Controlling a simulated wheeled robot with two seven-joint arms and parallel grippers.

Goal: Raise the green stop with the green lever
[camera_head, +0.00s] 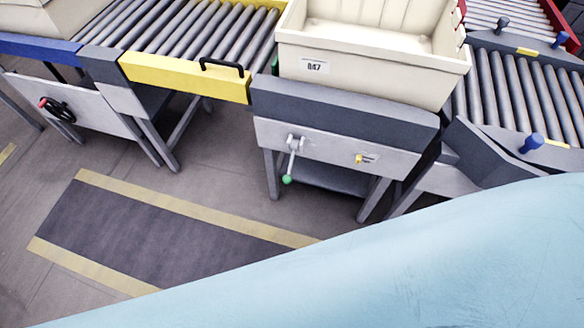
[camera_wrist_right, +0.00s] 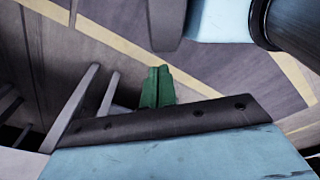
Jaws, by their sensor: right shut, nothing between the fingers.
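The green lever (camera_head: 290,163) hangs from a pivot on the grey front panel below the tote. Its rod points down, slightly tilted, and ends in a green knob (camera_head: 287,179). A small strip of green (camera_head: 275,65) shows at the tote's left edge, beside the yellow conveyor section; it may be the green stop, mostly hidden. My right gripper (camera_wrist_right: 157,87) shows in the right wrist view with its green fingers together and nothing between them. It is over the floor, and the lever cannot be made out there. My left gripper is not in view.
A cream tote (camera_head: 372,68) labelled 047 stands on the grey station. A yellow knob (camera_head: 360,158) sits right of the lever, and a black handle with a red knob (camera_head: 56,108) is far left. My light blue arm covers the lower right. The floor mat (camera_head: 160,230) is clear.

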